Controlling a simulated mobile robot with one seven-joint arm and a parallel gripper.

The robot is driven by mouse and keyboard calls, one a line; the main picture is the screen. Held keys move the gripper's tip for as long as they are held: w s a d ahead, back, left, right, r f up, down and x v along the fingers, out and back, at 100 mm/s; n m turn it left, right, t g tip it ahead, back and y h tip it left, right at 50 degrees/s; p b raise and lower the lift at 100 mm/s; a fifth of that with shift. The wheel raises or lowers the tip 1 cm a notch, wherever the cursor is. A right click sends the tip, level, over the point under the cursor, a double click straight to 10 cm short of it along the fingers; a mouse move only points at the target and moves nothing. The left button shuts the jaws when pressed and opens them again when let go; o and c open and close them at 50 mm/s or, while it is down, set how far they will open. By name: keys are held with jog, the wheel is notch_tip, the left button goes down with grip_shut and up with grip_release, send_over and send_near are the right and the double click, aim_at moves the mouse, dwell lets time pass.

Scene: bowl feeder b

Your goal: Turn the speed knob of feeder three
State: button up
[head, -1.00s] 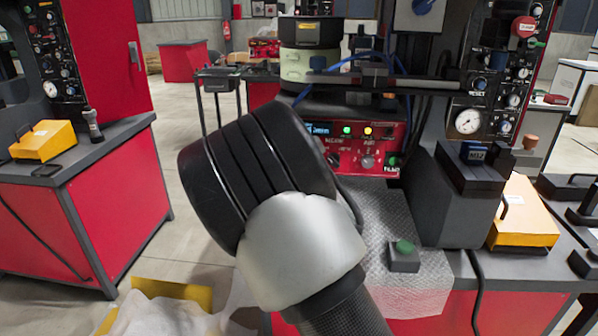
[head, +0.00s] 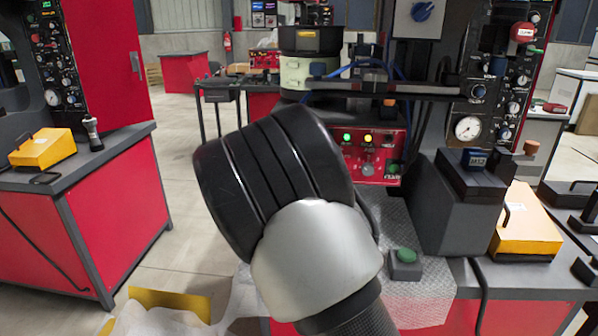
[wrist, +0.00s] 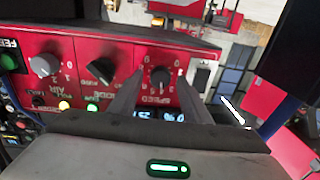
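The red control panel of the feeder (wrist: 215,58) shows upside down in the wrist view. My gripper (wrist: 160,80) is open, with one finger on each side of the speed knob; gaps show between knob and fingers. In the head view the panel (head: 400,138) shows beyond my arm, which hides the speed knob and my fingers. I cannot read a feeder number.
A black mode knob (wrist: 101,71) and a grey air knob (wrist: 44,65) sit beside the speed knob. A lit display (wrist: 142,115) is partly behind the gripper. A small box with a green button (head: 405,256) stands on the bench, right of my arm.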

jog(key=shift+s, duration=0.1)
jog(key=s+p, duration=0.2)
jog(key=s, duration=1.5)
jog(key=shift+f, duration=0.25)
jog(key=shift+d, duration=0.15)
